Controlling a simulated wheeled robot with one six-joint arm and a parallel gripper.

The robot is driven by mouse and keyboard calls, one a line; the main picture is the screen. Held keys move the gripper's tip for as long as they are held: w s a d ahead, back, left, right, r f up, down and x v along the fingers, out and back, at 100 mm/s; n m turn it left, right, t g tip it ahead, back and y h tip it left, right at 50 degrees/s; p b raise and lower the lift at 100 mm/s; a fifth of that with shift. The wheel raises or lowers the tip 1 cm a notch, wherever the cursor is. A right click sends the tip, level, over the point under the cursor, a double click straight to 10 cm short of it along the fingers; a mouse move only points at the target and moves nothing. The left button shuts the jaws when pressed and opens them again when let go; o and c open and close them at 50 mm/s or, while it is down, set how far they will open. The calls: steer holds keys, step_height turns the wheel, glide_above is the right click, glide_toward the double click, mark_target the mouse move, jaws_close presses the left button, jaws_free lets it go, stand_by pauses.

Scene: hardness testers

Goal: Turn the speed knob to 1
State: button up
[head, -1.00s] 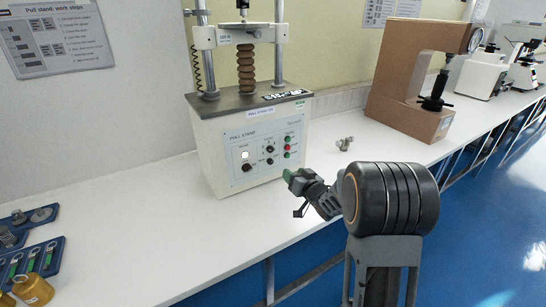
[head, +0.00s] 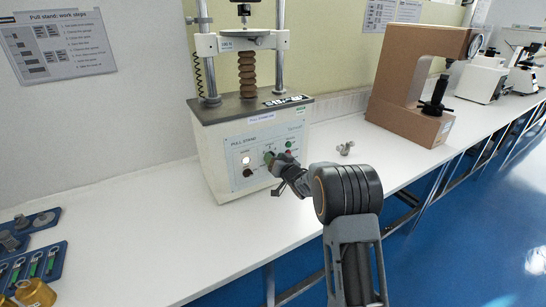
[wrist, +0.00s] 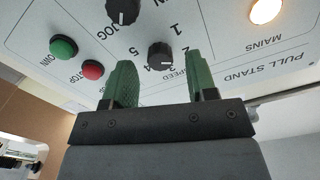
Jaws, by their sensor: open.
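The speed knob (wrist: 160,55) is a small black knob on the pull stand's light front panel (wrist: 225,45). It shows upside down in the wrist view, with the numbers 1 to 5 and SPEED printed around it. Its exact setting is hard to read. My gripper (wrist: 161,80) has two green fingers, open, one on each side of the knob, with gaps to both. I cannot tell whether the tips reach past the knob's face. In the head view my gripper (head: 270,158) is at the panel of the pull stand (head: 225,135) and hides the speed knob.
Another black knob (wrist: 122,10), a red button (wrist: 92,69), a green button (wrist: 63,47) and the lit mains lamp (wrist: 265,10) are nearby on the panel. Small metal parts (head: 345,148) and a brown tester (head: 390,95) stand to the right on the white bench (head: 150,225).

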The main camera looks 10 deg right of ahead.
steer(key=shift+w+a, duration=0.2)
steer(key=shift+w, duration=0.45)
steer(key=c, duration=0.9)
steer(key=shift+f+n+b, duration=0.15)
steer(key=shift+n+b, duration=0.15)
steer(key=shift+b, duration=0.2)
steer(key=shift+n+b, duration=5.6)
steer(key=shift+b, duration=0.3)
